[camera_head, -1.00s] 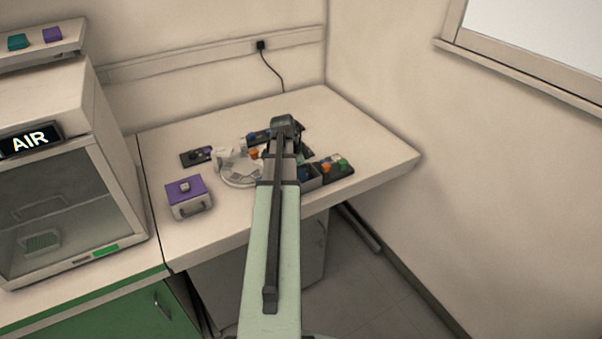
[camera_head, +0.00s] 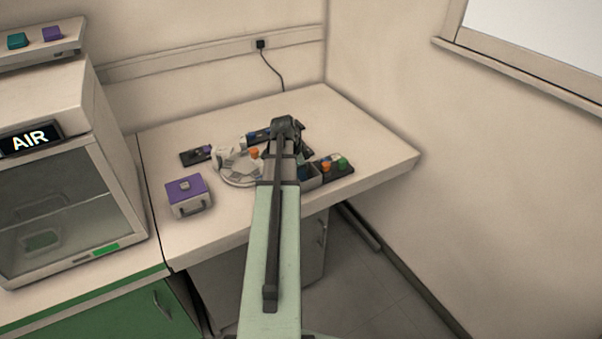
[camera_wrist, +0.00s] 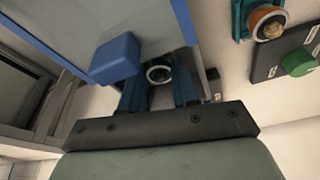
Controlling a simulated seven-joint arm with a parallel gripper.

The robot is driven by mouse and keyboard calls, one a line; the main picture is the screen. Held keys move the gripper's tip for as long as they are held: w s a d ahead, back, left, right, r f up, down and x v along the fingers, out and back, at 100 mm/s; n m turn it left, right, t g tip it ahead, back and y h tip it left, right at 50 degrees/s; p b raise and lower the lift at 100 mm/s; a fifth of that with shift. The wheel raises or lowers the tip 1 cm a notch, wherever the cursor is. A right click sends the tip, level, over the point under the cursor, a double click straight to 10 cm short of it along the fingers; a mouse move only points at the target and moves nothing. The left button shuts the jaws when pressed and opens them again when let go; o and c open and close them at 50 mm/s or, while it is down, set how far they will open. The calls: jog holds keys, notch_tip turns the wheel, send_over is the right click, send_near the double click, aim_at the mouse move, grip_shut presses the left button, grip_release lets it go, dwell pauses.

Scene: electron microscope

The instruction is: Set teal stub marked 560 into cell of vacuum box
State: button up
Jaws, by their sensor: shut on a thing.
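My gripper (camera_wrist: 160,92) is shut on a small round dark piece with a pale ring (camera_wrist: 159,74), seen between its blue-teal fingers. The wrist view does not show a 560 mark or a clear teal colour on it. A large pale panel with blue edges (camera_wrist: 177,14) and a blue block (camera_wrist: 115,58) lies close beside the fingers; I cannot tell whether it is the vacuum box. In the head view my arm ends over the right part of the bench, hiding the fingers and what they hold.
A purple-topped box (camera_head: 187,188) stands at the bench's front left. A round white disc (camera_head: 240,170) lies left of my arm. A dark tray (camera_head: 335,171) with orange and green pieces is at right. The glass-fronted AIR cabinet (camera_head: 55,210) stands far left. The back right bench is clear.

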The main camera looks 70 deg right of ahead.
jog(key=shift+f, duration=0.1)
dwell(0.7)
jog(key=o, duration=1.1)
jog(key=shift+c, duration=1)
jog(key=shift+o, duration=1.7)
jog(key=shift+d+r, duration=0.1)
jog(key=shift+r, duration=3.65)
